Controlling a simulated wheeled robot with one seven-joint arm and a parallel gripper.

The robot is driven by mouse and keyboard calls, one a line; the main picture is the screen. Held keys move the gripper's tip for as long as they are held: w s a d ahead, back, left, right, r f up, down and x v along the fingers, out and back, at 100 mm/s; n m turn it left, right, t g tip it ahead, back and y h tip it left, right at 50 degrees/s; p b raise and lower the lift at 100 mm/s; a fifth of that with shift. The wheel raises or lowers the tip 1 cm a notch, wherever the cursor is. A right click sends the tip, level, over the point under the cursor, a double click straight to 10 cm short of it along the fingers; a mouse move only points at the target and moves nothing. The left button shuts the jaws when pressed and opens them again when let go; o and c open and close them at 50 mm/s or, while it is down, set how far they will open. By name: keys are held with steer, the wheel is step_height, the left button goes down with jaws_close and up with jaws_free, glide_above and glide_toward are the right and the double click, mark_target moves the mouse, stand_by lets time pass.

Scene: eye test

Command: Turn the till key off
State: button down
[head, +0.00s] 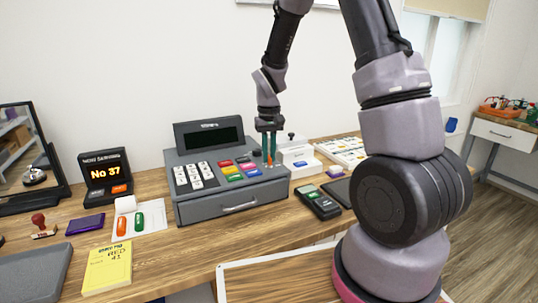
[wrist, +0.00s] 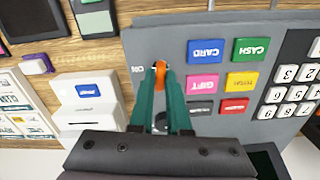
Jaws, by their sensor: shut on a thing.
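The grey till (head: 232,205) stands on the wooden counter, with colored keys, white number keys and a dark display. The orange till key (wrist: 160,75) is at the till's top, near the side beside the white box; it also shows as a small orange tip in the head view (head: 269,159). My gripper (wrist: 160,84) has teal fingers pointing down at the till and is shut on the orange key. It also shows in the head view (head: 268,153). A small "ON" mark (wrist: 138,69) lies left of the key in the wrist view. The key's lower part is hidden.
A white box (head: 299,160) with a blue label stands right of the till, and a card terminal (head: 317,202) lies in front of it. Left are a number sign (head: 105,177), a purple pad (head: 85,224) and a yellow pad (head: 107,268). Bare counter (head: 190,250) lies before the till.

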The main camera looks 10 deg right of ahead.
mark_target(269, 156)
steer(key=shift+n, duration=1.1)
steer(key=c, duration=0.9)
jaws_free()
steer(key=shift+r, duration=0.1)
step_height(269, 156, up, 11)
steer(key=shift+f, duration=0.15)
